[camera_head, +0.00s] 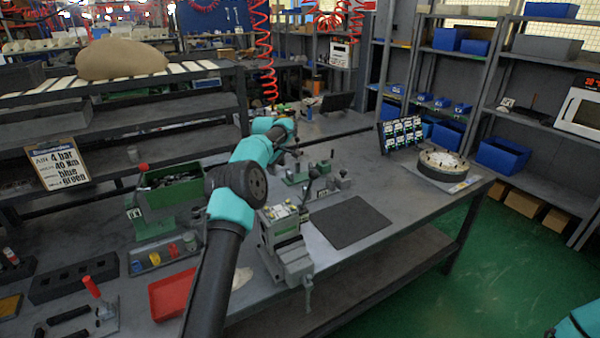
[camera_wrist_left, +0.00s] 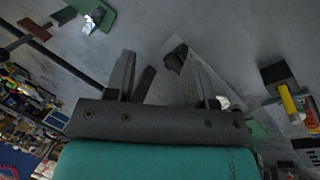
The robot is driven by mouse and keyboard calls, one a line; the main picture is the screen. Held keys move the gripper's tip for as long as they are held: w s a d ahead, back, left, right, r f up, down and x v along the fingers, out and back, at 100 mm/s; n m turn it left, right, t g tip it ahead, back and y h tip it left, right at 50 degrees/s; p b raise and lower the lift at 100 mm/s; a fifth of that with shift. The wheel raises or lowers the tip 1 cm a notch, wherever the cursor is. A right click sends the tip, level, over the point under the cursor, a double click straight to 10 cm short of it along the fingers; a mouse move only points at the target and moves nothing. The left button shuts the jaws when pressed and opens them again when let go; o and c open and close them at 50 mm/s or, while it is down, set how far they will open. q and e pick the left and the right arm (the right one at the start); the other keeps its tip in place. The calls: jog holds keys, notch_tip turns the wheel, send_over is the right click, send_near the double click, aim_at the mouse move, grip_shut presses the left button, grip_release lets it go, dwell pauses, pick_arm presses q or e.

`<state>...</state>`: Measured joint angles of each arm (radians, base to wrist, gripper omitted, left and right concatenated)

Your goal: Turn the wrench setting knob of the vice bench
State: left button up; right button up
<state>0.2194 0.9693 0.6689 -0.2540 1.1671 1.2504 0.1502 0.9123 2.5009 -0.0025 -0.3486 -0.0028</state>
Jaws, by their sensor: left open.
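The vice bench (camera_head: 395,205) is a long grey table. A grey-green vice (camera_head: 287,243) stands at its front edge. My left gripper (camera_head: 291,150) is above the bench, beyond the vice, near small green fixtures (camera_head: 295,176) with upright levers. In the left wrist view, my left gripper (camera_wrist_left: 160,65) is open, its two fingers apart. A small dark knob-like part (camera_wrist_left: 176,58) shows between the fingers; I cannot tell whether it is the wrench setting knob or whether they touch it. My right gripper is out of view.
A dark mat (camera_head: 348,222) lies right of the vice. A round tray (camera_head: 443,165) and a small-parts rack (camera_head: 402,133) stand farther right. A green bin (camera_head: 172,187), a red tray (camera_head: 172,293) and a sign (camera_head: 58,162) are on the left.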

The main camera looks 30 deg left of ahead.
pick_arm(q)
jog(key=w+d+f+m+t, duration=0.1)
jog(key=w+d+m, duration=0.1)
jog(key=d, duration=0.7)
jog(key=shift+w+d+f+h, duration=0.25)
jog(key=shift+w+h, duration=0.05)
jog(key=shift+w, duration=0.35)
jog(key=shift+c, duration=0.2)
